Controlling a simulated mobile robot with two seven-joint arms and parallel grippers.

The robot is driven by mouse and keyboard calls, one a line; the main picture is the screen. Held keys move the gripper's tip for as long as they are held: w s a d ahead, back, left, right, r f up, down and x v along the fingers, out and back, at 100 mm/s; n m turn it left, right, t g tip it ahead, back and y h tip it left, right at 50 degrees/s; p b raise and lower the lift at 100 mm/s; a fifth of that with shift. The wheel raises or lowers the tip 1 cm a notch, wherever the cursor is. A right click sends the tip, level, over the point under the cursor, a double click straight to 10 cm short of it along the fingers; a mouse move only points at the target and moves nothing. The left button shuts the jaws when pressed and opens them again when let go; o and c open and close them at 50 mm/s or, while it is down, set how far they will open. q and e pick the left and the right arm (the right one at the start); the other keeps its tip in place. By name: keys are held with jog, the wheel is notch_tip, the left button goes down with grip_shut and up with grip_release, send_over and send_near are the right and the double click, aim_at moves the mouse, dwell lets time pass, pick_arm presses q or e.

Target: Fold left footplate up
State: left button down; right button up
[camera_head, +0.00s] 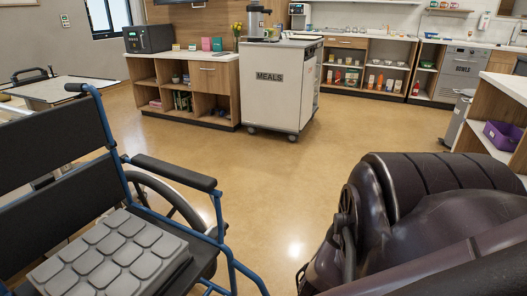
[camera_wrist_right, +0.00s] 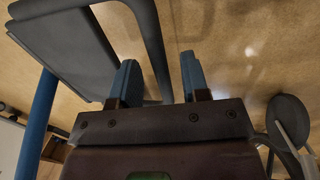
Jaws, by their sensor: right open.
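The wheelchair (camera_head: 215,232) stands at the left of the head view, with a blue frame, dark backrest bands and a grey cushion. Its footplates are out of the head view. In the right wrist view a flat dark plate (camera_wrist_right: 68,42), which looks like a footplate, is at the upper left beside a blue tube (camera_wrist_right: 38,120). My right gripper (camera_wrist_right: 160,75) is open, its two blue fingertips apart. A dark bent bar (camera_wrist_right: 152,45) shows between the fingertips in the picture; I cannot tell whether it lies between them or beyond. My left gripper is not in view.
A dark round wheel-like part (camera_wrist_right: 288,122) is at the right of the wrist view. In the head view, a meals cart (camera_head: 275,85) and a shelf unit (camera_head: 208,90) stand at the back. A bed table (camera_head: 60,90) is at the left. The floor between is clear.

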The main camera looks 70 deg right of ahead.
grip_shut()
jog(key=shift+r, duration=0.1)
dwell(0.3)
